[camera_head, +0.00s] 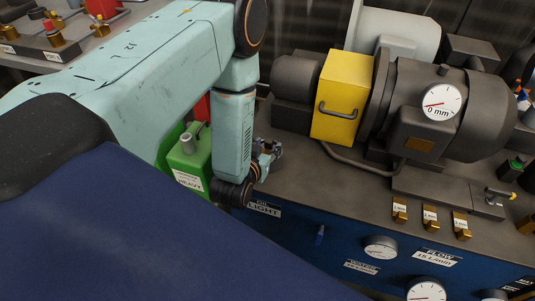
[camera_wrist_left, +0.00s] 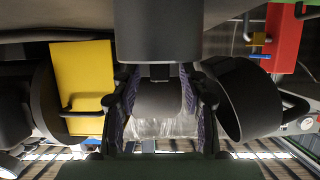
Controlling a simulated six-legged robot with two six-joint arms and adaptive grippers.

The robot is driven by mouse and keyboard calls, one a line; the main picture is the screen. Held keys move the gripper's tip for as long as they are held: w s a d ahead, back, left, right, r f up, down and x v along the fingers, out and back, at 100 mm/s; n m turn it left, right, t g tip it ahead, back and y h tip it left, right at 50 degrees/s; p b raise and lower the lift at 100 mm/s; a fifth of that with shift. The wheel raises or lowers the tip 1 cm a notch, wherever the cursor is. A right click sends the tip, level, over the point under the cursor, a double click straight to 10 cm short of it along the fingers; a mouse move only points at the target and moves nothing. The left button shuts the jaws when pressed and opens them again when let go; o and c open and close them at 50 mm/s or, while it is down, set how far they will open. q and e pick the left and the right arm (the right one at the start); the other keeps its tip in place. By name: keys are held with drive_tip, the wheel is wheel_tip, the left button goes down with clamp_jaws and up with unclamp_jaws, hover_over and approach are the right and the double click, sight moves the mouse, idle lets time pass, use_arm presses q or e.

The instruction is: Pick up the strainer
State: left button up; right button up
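My left gripper (camera_head: 264,158) shows small in the head view, at the lower end of the teal arm, just above the bench's left end. In the left wrist view its two fingers (camera_wrist_left: 163,112) are spread apart. Between and beyond them is a dark grey rounded body with a clear, whitish part (camera_wrist_left: 163,128). It may be the strainer, but I cannot tell for sure. I see no finger clearly touching it. In the head view no strainer can be made out; my arm hides part of that area. My right gripper is not in view.
A yellow box (camera_head: 343,97) with a handle joins the dark pump and motor (camera_head: 450,110) on the bench. A green can (camera_head: 189,160) stands close left of my gripper. The bench top (camera_head: 310,185) in front of the pump is clear.

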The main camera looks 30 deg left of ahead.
use_arm(q)
clamp_jaws()
idle(0.4)
